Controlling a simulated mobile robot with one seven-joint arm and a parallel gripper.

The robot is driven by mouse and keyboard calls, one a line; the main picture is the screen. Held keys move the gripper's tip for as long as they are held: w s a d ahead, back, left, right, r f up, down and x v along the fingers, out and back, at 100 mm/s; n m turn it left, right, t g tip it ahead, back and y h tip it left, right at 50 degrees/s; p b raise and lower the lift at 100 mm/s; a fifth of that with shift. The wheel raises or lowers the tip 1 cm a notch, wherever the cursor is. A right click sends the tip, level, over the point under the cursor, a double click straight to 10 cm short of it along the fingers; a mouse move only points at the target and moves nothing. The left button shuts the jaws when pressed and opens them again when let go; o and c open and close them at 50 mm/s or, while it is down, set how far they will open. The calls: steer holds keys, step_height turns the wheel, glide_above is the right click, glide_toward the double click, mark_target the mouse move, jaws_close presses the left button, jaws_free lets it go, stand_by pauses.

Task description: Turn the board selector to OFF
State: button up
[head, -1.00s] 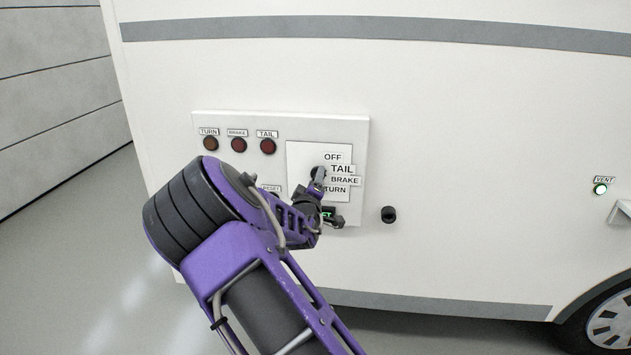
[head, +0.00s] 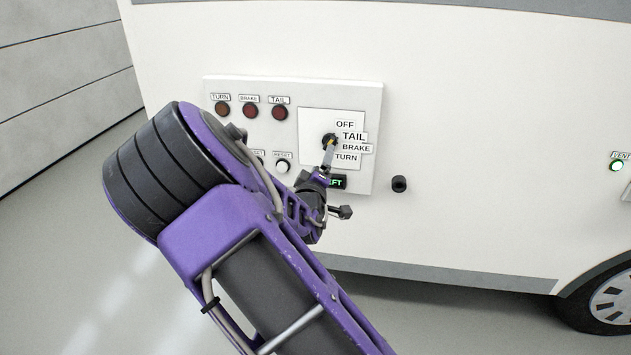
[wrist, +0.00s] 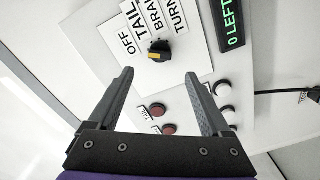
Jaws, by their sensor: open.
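The board selector is a black round knob with a yellow mark (head: 329,141) on a white plate, left of the labels OFF, TAIL, BRAKE and TURN. In the wrist view the knob (wrist: 160,50) sits ahead of the fingers, its yellow mark on the side toward the lower left. I cannot tell for sure which label it points at. The OFF label (wrist: 127,43) is left of the knob there. My gripper (wrist: 159,76) is open and empty, its fingers apart and short of the knob. In the head view my gripper (head: 328,158) is just below the knob, partly overlapping it.
The board (head: 290,92) carries red lamps (head: 250,111) and white buttons (head: 283,166) beside the selector. A green-lit display (wrist: 235,22) reads "0 LEFT". A black socket (head: 399,184) sticks out right of the board. The vehicle wall around is mostly flat.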

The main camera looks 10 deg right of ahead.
steer(key=v, duration=0.9)
steer(key=shift+p, duration=0.3)
steer(key=shift+r, duration=0.1)
